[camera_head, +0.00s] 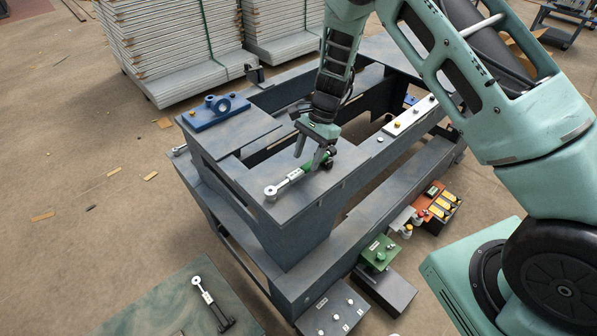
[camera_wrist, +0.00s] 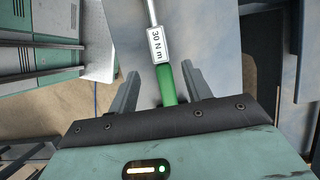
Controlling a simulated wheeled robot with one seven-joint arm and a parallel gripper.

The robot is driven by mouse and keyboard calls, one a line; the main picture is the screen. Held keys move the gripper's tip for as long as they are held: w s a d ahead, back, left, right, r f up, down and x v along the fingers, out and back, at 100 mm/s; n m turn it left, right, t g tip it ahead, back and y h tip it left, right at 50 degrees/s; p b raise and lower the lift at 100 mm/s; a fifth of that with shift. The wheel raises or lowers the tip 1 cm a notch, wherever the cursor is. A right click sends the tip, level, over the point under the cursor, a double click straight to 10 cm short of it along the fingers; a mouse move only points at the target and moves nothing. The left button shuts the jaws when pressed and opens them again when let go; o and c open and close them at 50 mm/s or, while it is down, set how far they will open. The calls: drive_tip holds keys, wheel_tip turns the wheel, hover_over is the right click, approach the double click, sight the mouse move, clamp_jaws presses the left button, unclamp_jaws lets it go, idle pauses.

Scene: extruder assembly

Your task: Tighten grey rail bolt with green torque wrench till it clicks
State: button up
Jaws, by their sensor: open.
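The green torque wrench (camera_head: 300,176) lies on the grey frame's top plate, its ring head pointing to the lower left. In the wrist view its green handle (camera_wrist: 166,85) runs between my two fingers, and its label reads 30 N m. My gripper (camera_head: 313,158) is over the handle with its fingers open, one on each side and apart from it.
A blue bracket (camera_head: 215,110) sits on the frame's back left corner. A second, black-handled wrench (camera_head: 207,297) lies on a green mat at the lower left. Green (camera_head: 379,251) and orange (camera_head: 438,203) boxes stand along the frame's front right side. Stacked panels stand behind.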

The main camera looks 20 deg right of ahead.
sight(298, 171)
drive_tip(key=shift+a+r+p+x, duration=0.1)
drive_tip(key=shift+a+p+x, duration=0.15)
drive_tip(key=shift+x, duration=0.65)
drive_tip(key=shift+a+r+p+x, duration=0.15)
drive_tip(key=shift+p+x, duration=0.2)
drive_tip(key=shift+x, duration=0.55)
drive_tip(key=shift+a+p+x, duration=0.2)
drive_tip(key=shift+p+x, duration=0.1)
drive_tip(key=shift+x, duration=0.55)
drive_tip(key=shift+s, duration=0.1)
clamp_jaws()
